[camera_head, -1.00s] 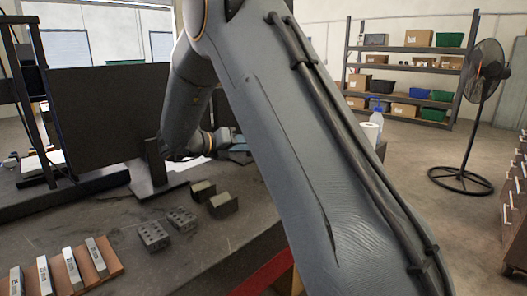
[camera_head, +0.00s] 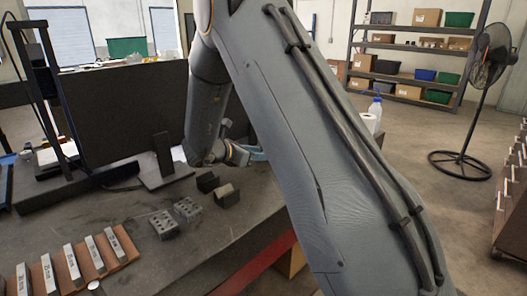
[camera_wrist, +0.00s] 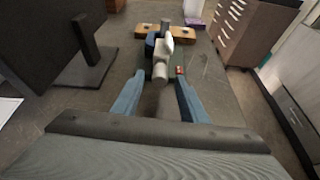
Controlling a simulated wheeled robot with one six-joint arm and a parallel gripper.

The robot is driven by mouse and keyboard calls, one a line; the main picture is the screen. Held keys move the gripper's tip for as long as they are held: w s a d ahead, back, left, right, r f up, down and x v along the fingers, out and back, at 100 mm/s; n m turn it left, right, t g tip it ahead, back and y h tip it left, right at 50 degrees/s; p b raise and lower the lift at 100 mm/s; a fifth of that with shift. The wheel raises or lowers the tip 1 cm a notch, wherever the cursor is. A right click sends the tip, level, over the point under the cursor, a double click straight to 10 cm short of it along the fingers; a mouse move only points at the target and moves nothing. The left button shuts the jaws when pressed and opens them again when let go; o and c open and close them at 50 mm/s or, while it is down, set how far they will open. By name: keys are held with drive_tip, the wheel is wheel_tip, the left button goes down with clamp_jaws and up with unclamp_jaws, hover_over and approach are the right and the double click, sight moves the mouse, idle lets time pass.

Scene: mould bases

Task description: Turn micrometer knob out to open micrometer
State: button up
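In the wrist view, a micrometer-like tool (camera_wrist: 160,48) with a blue part, a pale body and a grey cylindrical knob (camera_wrist: 160,72) lies ahead on the dark bench. The knob end points toward me. My gripper (camera_wrist: 160,80) is open, with its two blue fingers apart on either side of the line to the knob. The fingers do not appear to touch it, but the exact gap is hard to tell. In the head view, only a bit of a light blue finger (camera_head: 256,153) shows; my arm hides the micrometer.
On the bench (camera_head: 110,218) are a dark monitor (camera_head: 120,110), perforated blocks (camera_head: 188,208), V-shaped blocks (camera_head: 226,194) and a wooden holder (camera_head: 122,250) with labelled bars. In the wrist view, a wooden holder (camera_wrist: 180,31) lies behind the micrometer and a small red item right of it.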

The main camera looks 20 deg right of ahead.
drive_tip(key=shift+x, duration=0.95)
drive_tip(key=shift+c, duration=0.4)
clamp_jaws()
drive_tip(key=shift+w+g, duration=0.1)
drive_tip(key=shift+g, duration=0.2)
drive_tip(key=shift+w+a+f+n+g+h+b, duration=0.15)
drive_tip(key=shift+n+g+b, duration=0.1)
drive_tip(key=shift+n+b, duration=0.25)
drive_tip(key=shift+d+r+n+g+h+b, duration=0.15)
drive_tip(key=shift+n+g+b, duration=0.15)
drive_tip(key=shift+n, duration=0.3)
drive_tip(key=n+b, duration=0.1)
drive_tip(key=n+g+h+b, duration=0.1)
drive_tip(key=shift+w+a+f+n+g, duration=0.15)
drive_tip(key=shift+w+a+n+g, duration=0.05)
drive_tip(key=shift+n+g, duration=0.1)
drive_tip(key=n+g+h+b, duration=0.1)
drive_tip(key=n+b, duration=0.1)
drive_tip(key=n, duration=0.1)
drive_tip(key=shift+w+f+b, duration=0.1)
drive_tip(key=shift+f+b, duration=0.05)
drive_tip(key=shift+b, duration=0.25)
drive_tip(key=shift+a+n+g+h+b, duration=0.1)
drive_tip(key=shift+n+g+h+b, duration=0.25)
drive_tip(key=shift+n+h+b, duration=0.65)
